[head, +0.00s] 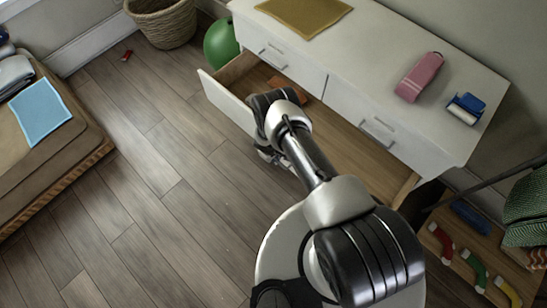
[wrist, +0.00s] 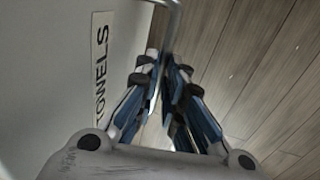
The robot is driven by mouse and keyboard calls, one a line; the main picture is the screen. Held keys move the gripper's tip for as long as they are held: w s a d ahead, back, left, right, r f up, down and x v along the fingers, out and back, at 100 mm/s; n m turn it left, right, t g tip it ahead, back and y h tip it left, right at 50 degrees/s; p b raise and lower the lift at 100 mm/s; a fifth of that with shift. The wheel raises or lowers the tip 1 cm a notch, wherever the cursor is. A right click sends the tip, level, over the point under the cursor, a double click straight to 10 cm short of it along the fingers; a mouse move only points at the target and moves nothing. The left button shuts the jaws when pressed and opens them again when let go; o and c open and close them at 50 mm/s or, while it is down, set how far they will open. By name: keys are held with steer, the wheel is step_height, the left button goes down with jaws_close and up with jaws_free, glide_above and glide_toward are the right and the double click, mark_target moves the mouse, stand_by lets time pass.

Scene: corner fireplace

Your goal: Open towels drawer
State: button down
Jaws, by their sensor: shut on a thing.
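The towels drawer (head: 226,103) is the wide lower drawer of a white dresser (head: 335,95). It stands pulled out, with its wooden inside showing and an orange-brown item (head: 290,89) in it. Its front shows in the wrist view (wrist: 50,70) with a label (wrist: 101,75), partly hidden, reading "OWELS". My gripper (wrist: 165,65) is shut on the metal handle (wrist: 174,18) of this front. In the head view my gripper (head: 273,157) is low in front of the drawer, and my arm hides the middle of the drawer front.
The upper drawers (head: 290,62) are shut. A yellow cloth (head: 305,14), a pink item (head: 420,77) and a blue item (head: 466,108) lie on top. A green ball (head: 221,44) and a wicker basket (head: 163,22) stand at the back left. The wooden floor (head: 150,190) left of my arm is mostly clear.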

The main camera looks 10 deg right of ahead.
steer(key=shift+s+a, duration=0.25)
steer(key=shift+a, duration=0.1)
steer(key=c, duration=1.7)
jaws_free()
steer(key=r, duration=0.4)
steer(key=s+a+r, duration=0.1)
steer(key=r, duration=0.6)
steer(key=shift+s+a+r, duration=0.2)
steer(key=shift+a+r, duration=0.2)
